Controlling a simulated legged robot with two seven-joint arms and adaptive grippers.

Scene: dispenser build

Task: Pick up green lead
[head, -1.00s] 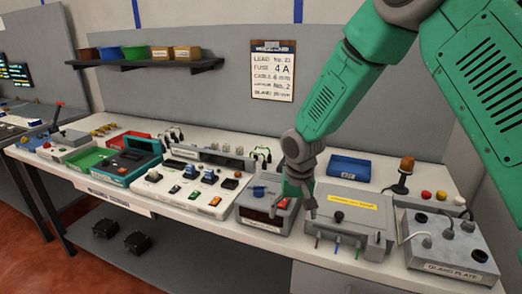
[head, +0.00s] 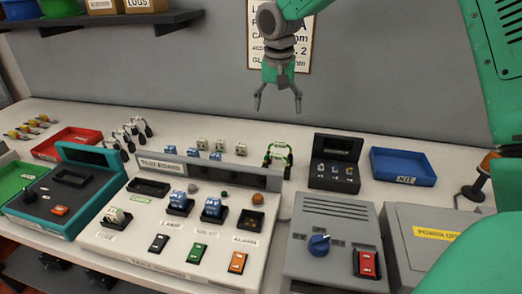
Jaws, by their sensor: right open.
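The green lead (head: 280,153) is a small looped cable with dark parts, standing on the white bench behind the test panel. My right gripper (head: 279,106) hangs from above in the head view, its two fingers spread and pointing down. It appears above the green lead in the picture, apart from it, with nothing between the fingers. My left gripper is out of view.
Black leads (head: 130,135) stand to the left. The panel with coloured switches (head: 150,215) is in front, and a grey box with a blue knob (head: 330,240) is front right. A black holder (head: 335,160) and a blue tray (head: 403,167) stand right of the lead.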

